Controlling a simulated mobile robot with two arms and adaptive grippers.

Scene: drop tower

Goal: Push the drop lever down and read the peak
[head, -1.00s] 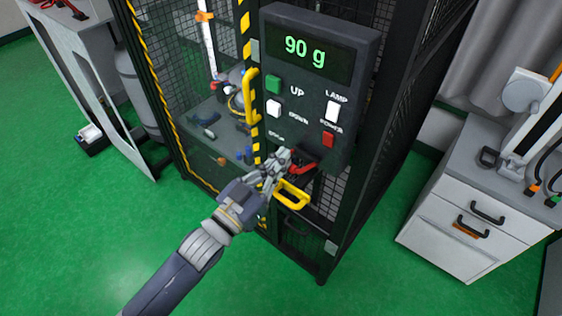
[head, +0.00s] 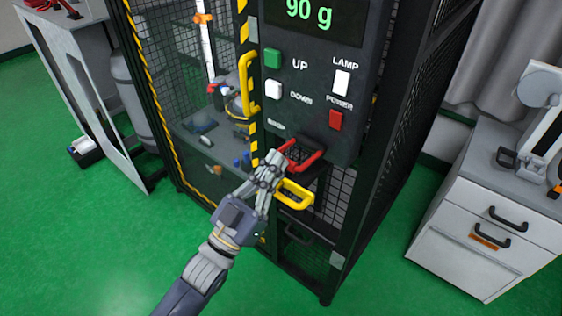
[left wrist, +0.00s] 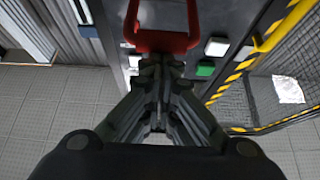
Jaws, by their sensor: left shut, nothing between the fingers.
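The red drop lever (head: 306,156) is a U-shaped handle low on the dark control panel (head: 312,120). It also shows in the left wrist view (left wrist: 163,40), just beyond my fingertips. My left gripper (head: 277,160) is shut and empty, its fingertips at the left side of the lever. I cannot tell whether they touch it. The display (head: 310,15) reads 90 g in green, with its top cut off by the frame edge. My right gripper is not in view.
A yellow handle (head: 296,195) sits just below the lever, close to my gripper. Green (head: 272,58), white and red (head: 336,119) buttons are above. A caged tower with a striped post (head: 243,20) is at left. A white cabinet (head: 490,215) stands at right.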

